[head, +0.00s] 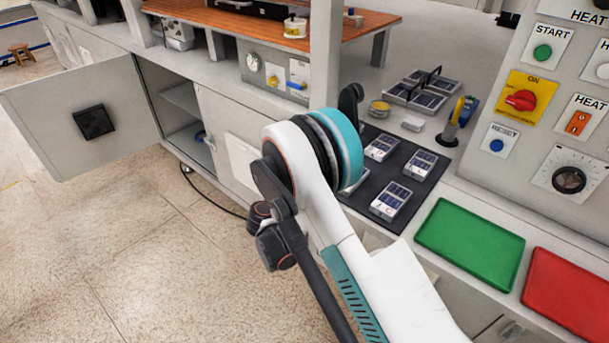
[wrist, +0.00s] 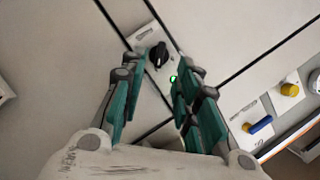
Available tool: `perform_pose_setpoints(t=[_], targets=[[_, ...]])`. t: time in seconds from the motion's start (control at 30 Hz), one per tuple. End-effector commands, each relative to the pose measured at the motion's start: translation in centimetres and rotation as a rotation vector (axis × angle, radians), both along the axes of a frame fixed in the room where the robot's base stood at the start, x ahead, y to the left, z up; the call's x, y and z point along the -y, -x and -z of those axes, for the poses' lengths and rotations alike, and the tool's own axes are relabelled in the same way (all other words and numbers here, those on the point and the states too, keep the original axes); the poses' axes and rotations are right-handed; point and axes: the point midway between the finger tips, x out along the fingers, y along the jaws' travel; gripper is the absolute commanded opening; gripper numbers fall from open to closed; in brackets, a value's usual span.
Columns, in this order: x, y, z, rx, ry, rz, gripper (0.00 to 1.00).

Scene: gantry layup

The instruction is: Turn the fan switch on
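The plate and knob show ahead, between the fingertips. No contact with the knob is visible. In the head view my arm covers the middle, and I cannot make out the gripper or this plate.
A plate with a blue handle (wrist: 260,124) and a yellow knob (wrist: 290,89) are at right in the wrist view. In the head view, a cabinet door (head: 75,115) stands open at left. A green tray (head: 470,243) and red tray (head: 568,290) lie at right.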

Motion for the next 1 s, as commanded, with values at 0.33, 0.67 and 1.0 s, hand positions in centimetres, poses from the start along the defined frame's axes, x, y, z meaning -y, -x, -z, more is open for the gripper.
perform_pose_setpoints(t=[0.33, 0.67, 1.0], targets=[[-1.9, 4.9, -1.5, 0.001, 0.000, -0.001, 0.29], [-2.1, 5.5, -1.7, 0.001, 0.000, 0.001, 0.29], [-2.3, 5.4, -2.1, 0.007, -0.003, -0.009, 0.29]])
